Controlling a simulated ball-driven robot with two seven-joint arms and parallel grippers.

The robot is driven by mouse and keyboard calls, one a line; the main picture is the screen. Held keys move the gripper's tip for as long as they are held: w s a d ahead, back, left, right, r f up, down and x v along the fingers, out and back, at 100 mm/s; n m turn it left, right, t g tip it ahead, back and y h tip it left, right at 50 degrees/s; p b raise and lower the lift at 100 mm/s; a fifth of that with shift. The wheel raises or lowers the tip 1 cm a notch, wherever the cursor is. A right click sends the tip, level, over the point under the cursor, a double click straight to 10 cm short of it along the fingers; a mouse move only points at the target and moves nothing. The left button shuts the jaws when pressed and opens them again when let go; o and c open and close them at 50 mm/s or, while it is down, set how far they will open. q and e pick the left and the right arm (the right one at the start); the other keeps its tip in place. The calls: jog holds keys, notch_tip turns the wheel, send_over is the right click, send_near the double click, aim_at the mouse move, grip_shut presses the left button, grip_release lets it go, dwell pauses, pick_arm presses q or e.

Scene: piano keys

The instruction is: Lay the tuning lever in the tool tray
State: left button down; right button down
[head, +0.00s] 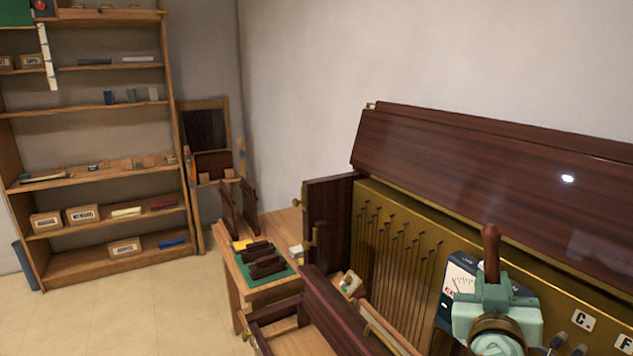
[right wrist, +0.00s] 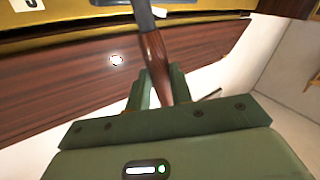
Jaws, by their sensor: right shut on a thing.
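The tuning lever has a reddish-brown wooden handle (head: 491,250) that stands up out of my right gripper (head: 495,296) in the head view. In the right wrist view the lever (right wrist: 155,58) runs up between the fingers of my right gripper (right wrist: 158,88), with a dark metal part at its far end. The gripper is shut on the wooden handle, in front of the open piano. I cannot pick out the tool tray for certain. My left gripper is not in view.
The piano's raised dark lid (head: 490,160) and gold panel (head: 395,240) stand behind the gripper. A meter (head: 459,283) is beside it. A small side table (head: 232,285) holds a green mat (head: 286,279) with dark blocks. A shelf (head: 90,185) stands far left; floor between is clear.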

jog(key=s+a+f+n+t+y+b, duration=0.1)
jog(key=s+a+f+n+t+y, duration=0.1)
jog(key=s+a+f+n+y, duration=0.3)
jog(key=s+a+f+y, duration=0.3)
jog(key=s+a+f, duration=0.1)
jog(key=s+f, duration=0.3)
jog(key=shift+s+f+n, duration=0.3)
jog(key=shift+s+f, duration=0.05)
jog(key=shift+f, duration=0.2)
